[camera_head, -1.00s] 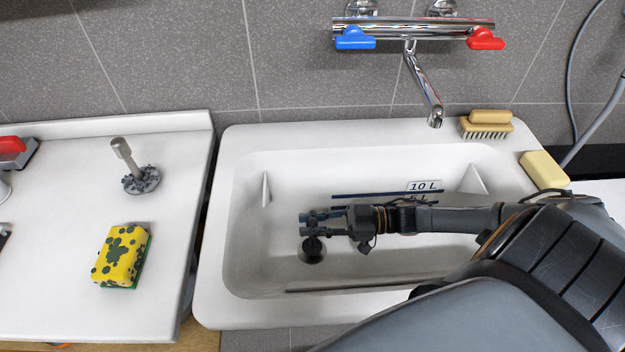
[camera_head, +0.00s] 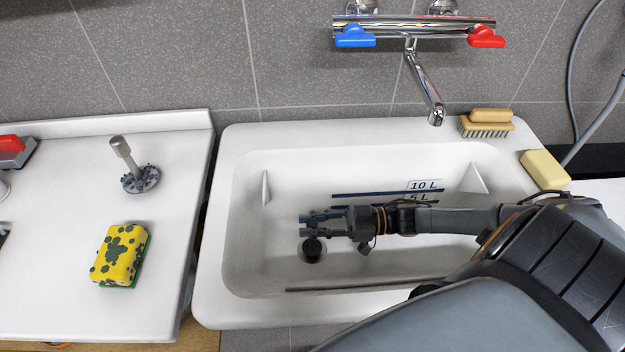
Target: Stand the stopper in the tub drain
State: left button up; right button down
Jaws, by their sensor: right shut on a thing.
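My right gripper (camera_head: 318,223) reaches into the white tub (camera_head: 215,290) from the right. It is shut on a small dark stopper (camera_head: 312,245), whose upper part is mostly hidden by the fingers. The stopper shows just below the fingertips, in front of the drain (camera_head: 316,260) in the tub floor. It covers much of the drain; I cannot tell whether it touches the drain or hangs just above it. My left gripper is not in view.
A tap (camera_head: 425,85) with blue and red handles hangs over the tub. A brush (camera_head: 486,124) and a yellow soap bar (camera_head: 545,169) lie on its rim. A sponge (camera_head: 120,254) and a grey-handled tool (camera_head: 125,155) are on the left counter (camera_head: 60,200).

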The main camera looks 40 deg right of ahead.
jog(key=shift+f+b, duration=0.55)
jog(key=shift+f, duration=0.25)
jog(key=c, duration=1.1)
grip_release()
notch_tip(320, 180, up, 9)
jog(key=shift+f, duration=0.15)
jog(key=shift+r, duration=0.75)
